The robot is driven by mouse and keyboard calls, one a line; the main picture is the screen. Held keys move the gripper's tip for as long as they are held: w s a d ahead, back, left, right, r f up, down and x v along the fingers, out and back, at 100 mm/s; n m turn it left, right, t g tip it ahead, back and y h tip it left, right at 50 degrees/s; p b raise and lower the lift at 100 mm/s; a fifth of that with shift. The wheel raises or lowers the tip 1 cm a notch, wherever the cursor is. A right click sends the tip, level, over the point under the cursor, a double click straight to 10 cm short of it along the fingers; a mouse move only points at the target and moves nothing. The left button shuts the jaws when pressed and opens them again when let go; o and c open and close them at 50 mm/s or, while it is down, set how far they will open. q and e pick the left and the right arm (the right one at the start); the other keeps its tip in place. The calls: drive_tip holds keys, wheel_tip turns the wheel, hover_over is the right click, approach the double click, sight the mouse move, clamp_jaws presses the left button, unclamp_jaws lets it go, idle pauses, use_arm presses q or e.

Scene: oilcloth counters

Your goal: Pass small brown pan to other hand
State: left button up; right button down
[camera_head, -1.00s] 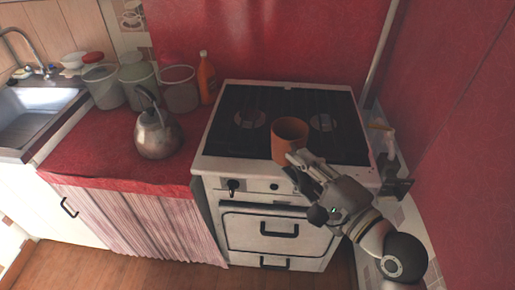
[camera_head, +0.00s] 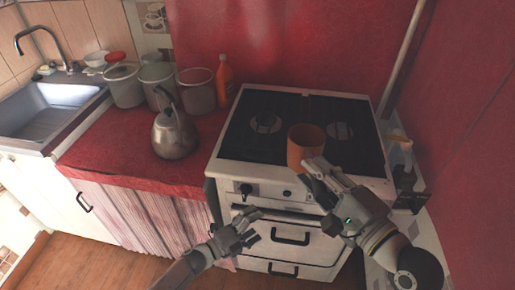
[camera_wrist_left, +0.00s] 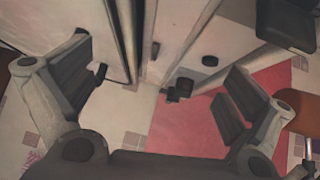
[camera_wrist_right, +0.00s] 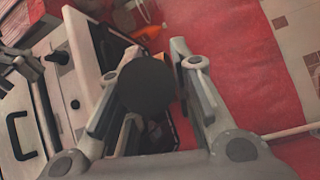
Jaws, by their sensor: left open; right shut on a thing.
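The small brown pan (camera_head: 305,143) is orange-brown and shows above the front part of the stove top. My right gripper (camera_head: 314,172) is shut on it at its near side; the hand hides the grip itself. In the right wrist view a dark round shape (camera_wrist_right: 148,87) fills the space between the fingers; I cannot tell which part of the pan it is. My left gripper (camera_head: 250,226) is open and empty in front of the oven, lower and to the left of the pan. Its spread fingers (camera_wrist_left: 160,95) show in the left wrist view with nothing between them.
The white stove (camera_head: 225,170) with black grates stands below the pan. A metal kettle (camera_head: 174,135) stands on the red counter (camera_head: 110,145) to the left. Several pots and an orange bottle (camera_head: 224,80) stand behind it. A red wall (camera_head: 465,140) closes the right side.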

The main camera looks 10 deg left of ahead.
sight(307, 151)
drive_tip(key=shift+r, duration=0.15)
use_arm(q)
drive_tip(key=d+r+m+g+h, duration=0.3)
drive_tip(key=r+m+g+h, duration=0.1)
drive_tip(key=r+m, duration=0.55)
drive_tip(key=d+r+m+g+h, duration=0.3)
drive_tip(key=r+m+g, duration=0.1)
drive_tip(key=r+m, duration=0.55)
drive_tip(key=w+a+r+m+g, duration=0.25)
drive_tip(key=a+r+m, duration=0.35)
drive_tip(key=r+m, duration=0.3)
drive_tip(key=shift+n, duration=0.7)
drive_tip(key=w+d, duration=0.1)
drive_tip(key=d, duration=0.3)
drive_tip(key=w+d+r, duration=0.1)
drive_tip(key=d, duration=0.3)
drive_tip(key=w+d, duration=0.1)
drive_tip(key=d, duration=0.2)
drive_tip(key=shift+d+r, duration=0.15)
drive_tip(key=shift+d, duration=0.25)
drive_tip(key=shift+s, duration=0.1)
